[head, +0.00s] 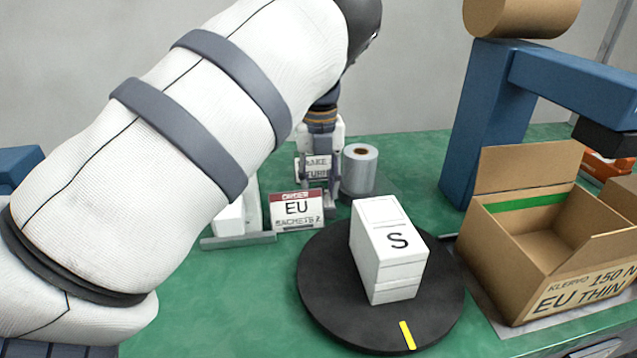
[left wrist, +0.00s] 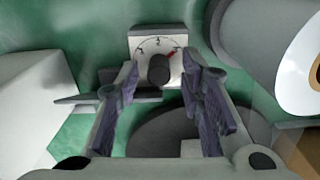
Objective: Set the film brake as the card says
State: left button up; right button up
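The brake dial (left wrist: 145,50) is a pale plate with a scale in the left wrist view. Its dark round knob (left wrist: 159,72) is in the middle, and a red mark (left wrist: 171,54) lies at its upper right; the digits are too small to read surely. My left gripper (left wrist: 161,80) is open, its fingers on either side of the knob; contact is not visible. In the head view my left gripper (head: 329,198) points down beside the film roll (head: 361,172). The card (head: 297,211) reads "EU" and "SACHETS", with a cut-off lower line. My right gripper is out of view.
A black turntable (head: 325,300) with a yellow mark carries white boxes (head: 392,262) marked S. An open carton (head: 530,235) stands at right, near a blue frame (head: 474,120). My left arm hides much of the table's left side.

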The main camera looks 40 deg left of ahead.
aim_at(319, 187)
pick_arm(q)
notch_tip(319, 187, up, 12)
dwell(0.6)
